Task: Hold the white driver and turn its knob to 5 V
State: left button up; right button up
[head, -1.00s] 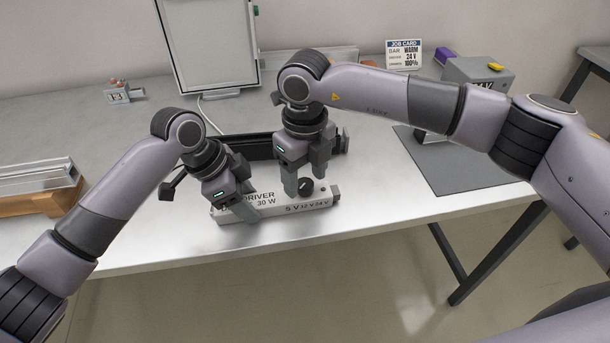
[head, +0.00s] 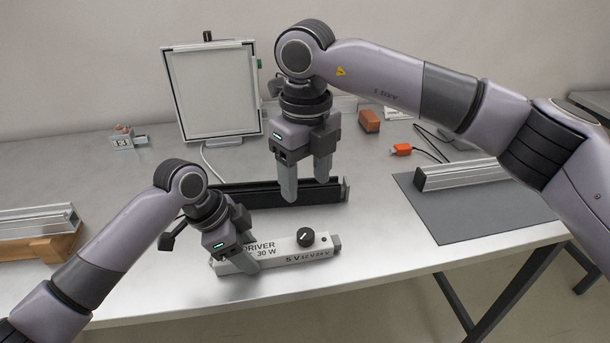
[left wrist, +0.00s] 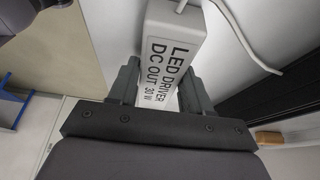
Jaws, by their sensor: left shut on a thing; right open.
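The white driver (head: 275,261) lies near the table's front edge in the head view, marked 5 V, 12 V and 24 V. Its black knob (head: 305,237) stands at the right end, with a slanted white mark too small to tie to a label. My left gripper (head: 243,262) is shut on the driver's left part. The left wrist view shows its fingers (left wrist: 160,88) on either side of the driver (left wrist: 165,55), with its printed face visible. My right gripper (head: 305,192) is open and empty, raised above and behind the knob, apart from it.
A black rail (head: 240,194) lies behind the driver. A framed white panel (head: 215,95) stands at the back. Bare table lies between the driver and mat.

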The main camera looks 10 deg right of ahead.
pick_arm(q)
jog(key=o, duration=1.3)
